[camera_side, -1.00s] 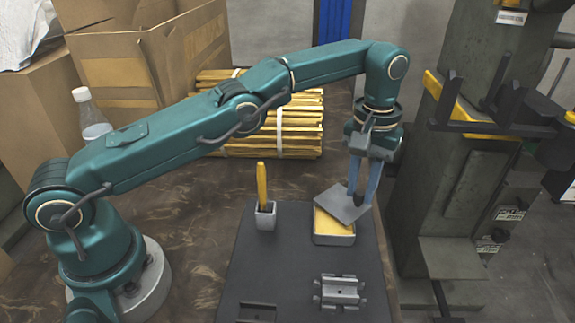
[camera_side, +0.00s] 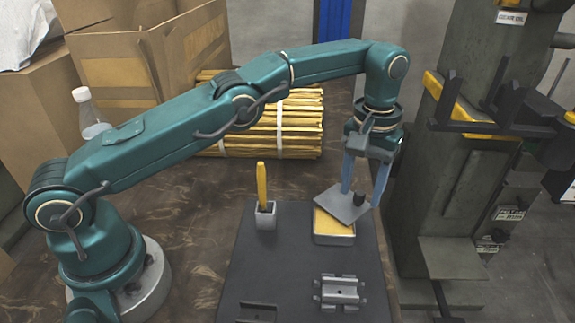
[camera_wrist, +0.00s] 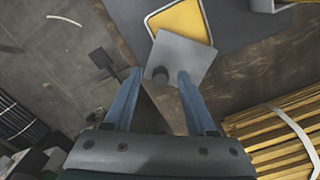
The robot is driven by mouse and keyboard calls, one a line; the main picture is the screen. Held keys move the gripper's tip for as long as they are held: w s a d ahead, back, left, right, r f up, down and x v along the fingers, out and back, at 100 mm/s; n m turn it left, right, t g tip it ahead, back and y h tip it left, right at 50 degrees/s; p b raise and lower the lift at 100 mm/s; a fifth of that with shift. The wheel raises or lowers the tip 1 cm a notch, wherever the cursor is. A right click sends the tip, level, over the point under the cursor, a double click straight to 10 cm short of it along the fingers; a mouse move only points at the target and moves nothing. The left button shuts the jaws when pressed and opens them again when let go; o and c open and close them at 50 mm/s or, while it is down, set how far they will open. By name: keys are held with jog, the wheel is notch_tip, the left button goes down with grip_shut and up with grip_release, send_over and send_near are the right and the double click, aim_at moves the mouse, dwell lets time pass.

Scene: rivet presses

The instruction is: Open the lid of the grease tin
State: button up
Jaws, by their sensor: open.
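The grease tin (camera_side: 334,239) stands on the dark mat, with yellow grease showing inside; the grease also shows in the wrist view (camera_wrist: 181,20). Its grey square lid (camera_side: 338,205) sits tilted and turned askew over the back part of the tin, leaving the front uncovered. It also shows in the wrist view (camera_wrist: 184,54). A dark knob (camera_side: 359,198) stands on the lid. My gripper (camera_side: 362,199) is open, its two blue fingers spread on either side of the knob and apart from it. In the wrist view the fingertips (camera_wrist: 159,76) flank the knob (camera_wrist: 160,75).
A metal fixture (camera_side: 339,291) lies in front on the mat (camera_side: 290,265). A grey press column (camera_side: 450,200) rises close at the right. Bundled yellow strips (camera_side: 290,135) lie behind.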

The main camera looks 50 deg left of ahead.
aim_at(349, 221)
jog(key=s+m, duration=0.1)
jog(key=m, duration=0.1)
jog(key=s+d+m, duration=0.1)
jog(key=m, duration=0.1)
jog(key=shift+s, duration=0.2)
jog(key=m, duration=0.1)
jog(key=s+m, duration=0.1)
jog(key=shift+s+d+m, duration=0.2)
jog(key=shift+s+m, duration=0.1)
jog(key=shift+m, duration=0.1)
jog(key=shift+s+m, duration=0.65)
jog(key=shift+m, duration=0.35)
jog(key=s+a+r+n+t, duration=0.1)
jog(key=s+a+r, duration=0.15)
jog(key=r, duration=0.55)
jog(key=s+a+r+n+t, duration=0.1)
jog(key=a+r+t, duration=0.15)
jog(key=r, duration=0.45)
jog(key=s+a+f+n+t, duration=0.1)
jog(key=s+a+f, duration=0.1)
jog(key=s, duration=0.4)
jog(key=s+a+f+n+t, duration=0.1)
jog(key=s+a+n, duration=0.1)
jog(key=s+a, duration=0.2)
jog(key=shift+s+a+f+n, duration=0.3)
jog(key=shift+s+a+f, duration=0.05)
jog(key=shift+s, duration=1.4)
